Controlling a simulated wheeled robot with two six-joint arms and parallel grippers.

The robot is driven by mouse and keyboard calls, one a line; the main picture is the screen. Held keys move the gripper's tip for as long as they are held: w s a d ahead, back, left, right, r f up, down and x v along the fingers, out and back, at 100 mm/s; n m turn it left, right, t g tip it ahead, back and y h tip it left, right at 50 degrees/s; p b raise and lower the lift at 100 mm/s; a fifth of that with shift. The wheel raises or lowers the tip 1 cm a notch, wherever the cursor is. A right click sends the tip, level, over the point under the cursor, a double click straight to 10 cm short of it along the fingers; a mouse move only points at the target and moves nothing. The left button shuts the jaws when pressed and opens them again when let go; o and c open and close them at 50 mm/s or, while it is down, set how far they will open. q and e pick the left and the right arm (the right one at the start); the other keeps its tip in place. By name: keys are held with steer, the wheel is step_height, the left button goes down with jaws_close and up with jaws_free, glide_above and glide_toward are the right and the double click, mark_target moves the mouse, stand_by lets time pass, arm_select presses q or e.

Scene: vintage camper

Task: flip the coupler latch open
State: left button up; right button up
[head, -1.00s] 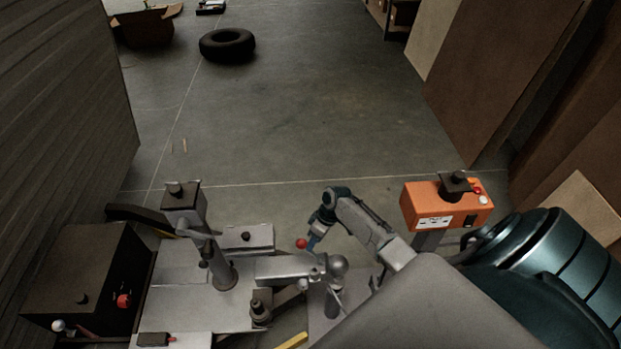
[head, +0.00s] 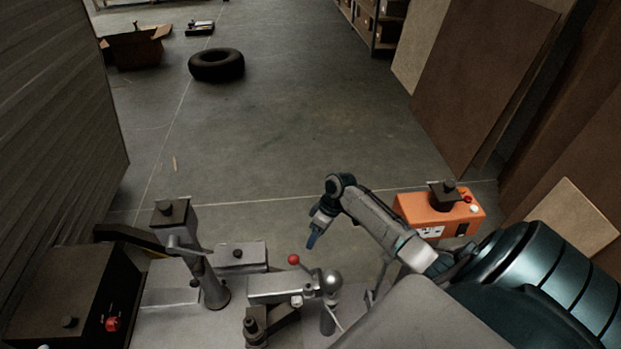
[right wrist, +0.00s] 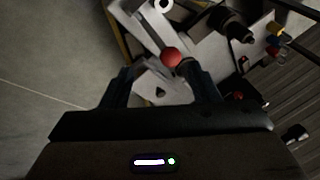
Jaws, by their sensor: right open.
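The coupler (head: 270,288) is a grey metal bar, low in the head view beside a shiny round ball (head: 330,281). In the right wrist view, the gripper (right wrist: 160,82) is open and empty, and the red knob (right wrist: 172,57) shows beyond the fingertips. My left gripper is out of view.
A crank post (head: 212,285) stands left of the coupler, with a dark box (head: 65,305) farther left. An orange box (head: 437,214) stands right of my right forearm. Open floor lies beyond, with a tyre (head: 216,65) and a cardboard box (head: 133,50).

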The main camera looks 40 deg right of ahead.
steer(key=shift+d+r, duration=0.25)
steer(key=shift+r, duration=0.35)
